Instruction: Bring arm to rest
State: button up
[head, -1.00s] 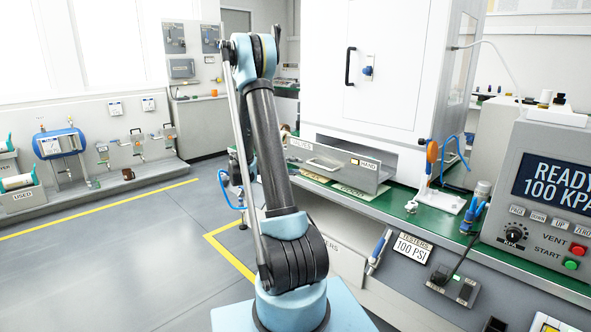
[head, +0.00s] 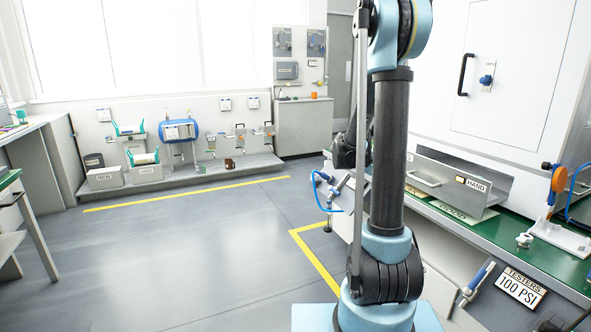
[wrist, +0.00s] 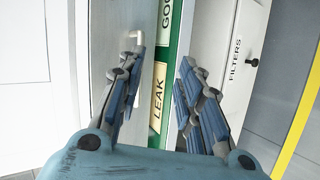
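My arm (head: 390,150) stands upright at the right of centre in the head view, its upper elbow cut by the top edge. In the head view my gripper is hidden or cannot be made out behind the arm. In the wrist view my gripper (wrist: 160,68) has its two blue-grey padded fingers spread apart with nothing between them. Beyond the fingers lie the green bench edge (wrist: 185,30) and a yellow LEAK label (wrist: 157,95). I cannot tell how far the fingers are from the bench.
The white press cabinet (head: 480,75) and grey HAND drawer (head: 450,180) stand right of the arm. A blue-hosed tool (head: 336,190) is at the bench's left end. A blue tank (head: 180,131) is by the far wall. The grey floor (head: 190,250) on the left is clear.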

jog(key=s+a+f+y, duration=0.2)
jog(key=s+a+y, duration=0.2)
jog(key=s, duration=0.6)
jog(key=s+a+f+t+y, duration=0.1)
jog(key=s+a+f+y, duration=0.2)
jog(key=s+a, duration=0.5)
jog(key=s+a+f+m+y, duration=0.1)
jog(key=s+a+y, duration=0.4)
jog(key=s, duration=0.7)
jog(key=shift+s+a+f, duration=0.3)
jog(key=shift+a+f, duration=0.45)
jog(key=shift+a, duration=0.25)
